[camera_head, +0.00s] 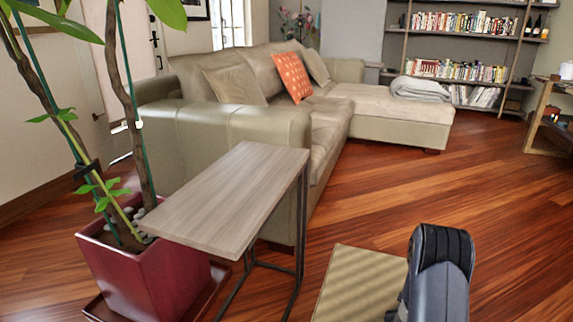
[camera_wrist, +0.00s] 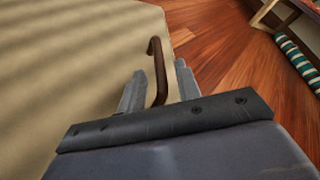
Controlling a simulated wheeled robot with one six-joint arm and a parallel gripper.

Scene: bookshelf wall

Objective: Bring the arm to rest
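In the wrist view my gripper (camera_wrist: 160,67) has its two grey fingers apart. A thin brown bar with a bent top end (camera_wrist: 158,72) shows between the fingers, with gaps visible on both sides of it. I cannot tell how deep it lies or what it is fixed to. In the head view part of my arm (camera_head: 440,275) shows at the bottom right, dark and rounded at the top. The gripper itself is hidden in that view.
A beige ribbed surface (camera_head: 358,285) lies beside my arm; a pale beige surface (camera_wrist: 70,60) fills the wrist view's left. A side table (camera_head: 225,200), red planter (camera_head: 150,275) and sofa (camera_head: 240,130) stand left. Wooden floor (camera_head: 470,185) is open toward the bookshelf (camera_head: 465,50).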

